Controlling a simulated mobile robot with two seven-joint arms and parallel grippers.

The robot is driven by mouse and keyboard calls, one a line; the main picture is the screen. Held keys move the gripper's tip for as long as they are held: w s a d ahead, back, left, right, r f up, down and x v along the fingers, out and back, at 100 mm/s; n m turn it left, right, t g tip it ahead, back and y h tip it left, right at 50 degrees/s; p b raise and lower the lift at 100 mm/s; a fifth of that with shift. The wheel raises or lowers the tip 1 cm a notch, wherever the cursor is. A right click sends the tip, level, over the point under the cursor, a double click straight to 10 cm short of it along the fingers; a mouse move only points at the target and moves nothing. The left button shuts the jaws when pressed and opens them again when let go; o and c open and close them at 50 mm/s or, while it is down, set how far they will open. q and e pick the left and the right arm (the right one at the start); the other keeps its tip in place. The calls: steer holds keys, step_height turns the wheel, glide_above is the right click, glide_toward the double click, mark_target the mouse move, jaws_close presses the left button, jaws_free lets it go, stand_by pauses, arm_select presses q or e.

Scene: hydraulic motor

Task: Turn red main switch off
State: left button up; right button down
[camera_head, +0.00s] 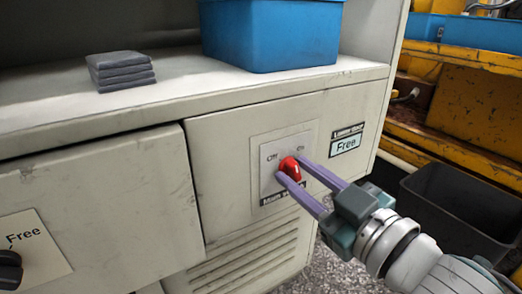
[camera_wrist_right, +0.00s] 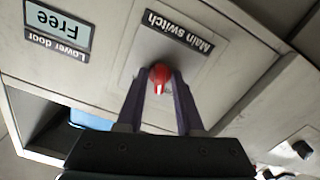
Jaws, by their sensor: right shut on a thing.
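The red main switch (camera_head: 290,168) is a red knob with a white mark on a pale plate (camera_head: 268,153) lettered "Off" and "On", on the front of the beige cabinet. My right gripper (camera_head: 292,170) has its purple fingers on either side of the knob, shut on it. The right wrist view shows the red knob (camera_wrist_right: 159,75) between the two fingertips (camera_wrist_right: 160,80), below the "Main switch" label (camera_wrist_right: 178,31). The fingers partly hide the label in the head view. My left gripper is in neither view.
A blue bin (camera_head: 268,38) and stacked grey cloths (camera_head: 121,71) sit on the cabinet's shelf. A "Free" label (camera_head: 345,144) is right of the switch. A black knob (camera_head: 10,268) is at lower left. A dark open bin (camera_head: 462,205) stands on the floor at right, by yellow machinery.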

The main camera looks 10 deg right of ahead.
steer(key=n, duration=0.3)
steer(key=shift+n, duration=0.9)
steer(key=c, duration=0.9)
jaws_free()
steer(key=shift+o, duration=0.2)
steer(key=p+v, duration=0.3)
steer(key=v, duration=0.7)
